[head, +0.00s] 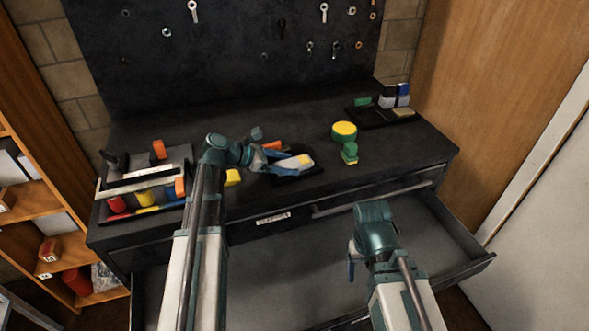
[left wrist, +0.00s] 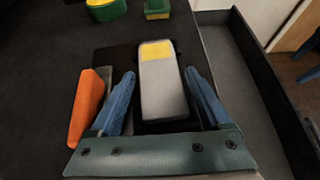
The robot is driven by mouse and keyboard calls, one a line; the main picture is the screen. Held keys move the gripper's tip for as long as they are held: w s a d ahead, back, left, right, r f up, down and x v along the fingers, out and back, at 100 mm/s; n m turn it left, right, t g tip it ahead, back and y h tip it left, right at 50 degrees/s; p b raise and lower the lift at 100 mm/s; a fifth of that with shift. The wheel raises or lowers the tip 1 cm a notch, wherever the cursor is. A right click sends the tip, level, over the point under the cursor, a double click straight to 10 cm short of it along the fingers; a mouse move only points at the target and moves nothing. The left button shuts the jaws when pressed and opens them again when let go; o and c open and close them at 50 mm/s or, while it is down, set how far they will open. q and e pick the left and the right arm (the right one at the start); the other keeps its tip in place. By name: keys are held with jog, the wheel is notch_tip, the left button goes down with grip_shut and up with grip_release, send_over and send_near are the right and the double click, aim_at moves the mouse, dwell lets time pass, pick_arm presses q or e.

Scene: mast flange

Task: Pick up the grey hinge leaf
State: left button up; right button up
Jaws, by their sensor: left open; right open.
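The grey hinge leaf (left wrist: 163,92) is a pale grey block with a yellow patch at its far end. It lies over a dark tray or plate on the bench, and it also shows in the head view (head: 297,163). My left gripper (left wrist: 160,77) is open, with one blue finger on each side of the leaf and visible gaps between. In the head view my left gripper (head: 288,162) is low over the bench's front part. My right gripper (head: 352,262) is over the open drawer, partly hidden by its own wrist, with nothing seen in it.
An orange piece (left wrist: 88,107) lies just outside the left finger. A yellow-topped green round piece (head: 344,131) and a small green piece (head: 349,153) stand to the right. A parts tray (head: 187,160) is at left. The drawer (head: 290,278) is open below the bench.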

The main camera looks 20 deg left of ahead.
pick_arm(q)
jog(key=shift+c, duration=0.3)
grip_shut()
jog(key=shift+r, duration=0.15)
